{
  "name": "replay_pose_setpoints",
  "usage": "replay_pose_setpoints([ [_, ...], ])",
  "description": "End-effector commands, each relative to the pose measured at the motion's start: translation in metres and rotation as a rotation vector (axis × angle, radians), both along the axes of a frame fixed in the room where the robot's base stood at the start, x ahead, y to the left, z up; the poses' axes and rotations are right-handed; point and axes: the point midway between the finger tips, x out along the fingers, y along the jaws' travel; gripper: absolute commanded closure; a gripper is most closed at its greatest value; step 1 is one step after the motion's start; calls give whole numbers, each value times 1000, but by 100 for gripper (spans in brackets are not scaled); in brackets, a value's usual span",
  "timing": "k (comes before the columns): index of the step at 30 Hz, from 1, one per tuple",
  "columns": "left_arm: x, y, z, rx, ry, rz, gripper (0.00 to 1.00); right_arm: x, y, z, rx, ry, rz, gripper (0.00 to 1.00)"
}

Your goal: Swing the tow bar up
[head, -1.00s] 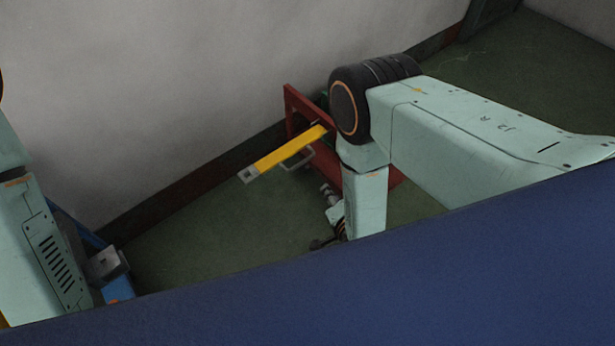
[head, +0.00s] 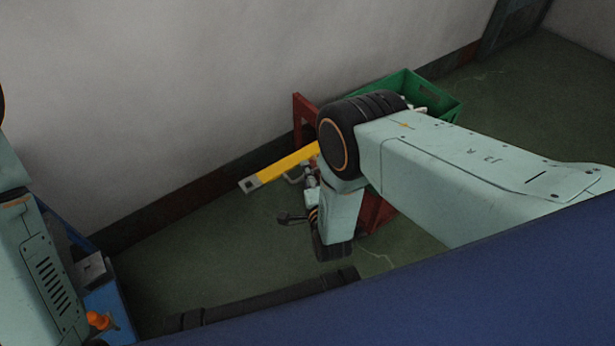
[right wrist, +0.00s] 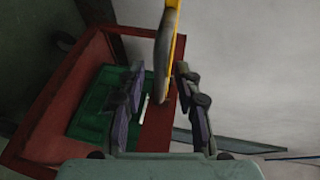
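The yellow tow bar (head: 283,166) slants out from a red frame (head: 303,118) by the wall, its free grey end low and to the left. A grey loop handle (head: 295,176) hangs under it. My right gripper (head: 300,203) is just below the bar near the handle, partly hidden by my own arm. In the right wrist view, my right gripper (right wrist: 158,72) is open, with the grey handle (right wrist: 162,65) showing between its fingers and the yellow bar (right wrist: 172,5) above. I cannot tell whether the fingers touch it. My left gripper does not show.
A blue object (head: 110,305) with an orange part (head: 97,320) is at lower left. A dark bar (head: 250,298) lies in front. Green floor left of the frame is clear.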

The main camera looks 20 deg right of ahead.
Motion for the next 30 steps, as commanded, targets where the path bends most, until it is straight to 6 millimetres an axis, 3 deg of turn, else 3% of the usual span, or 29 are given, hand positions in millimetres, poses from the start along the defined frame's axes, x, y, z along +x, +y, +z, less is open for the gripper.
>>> replay_pose_setpoints([
  [8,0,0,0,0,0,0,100,4,-1,0,-1,1,2,66],
  [20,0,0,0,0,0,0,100,4,-1,0,-1,1,2,100],
  [30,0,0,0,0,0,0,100,4,-1,0,-1,1,2,100],
])
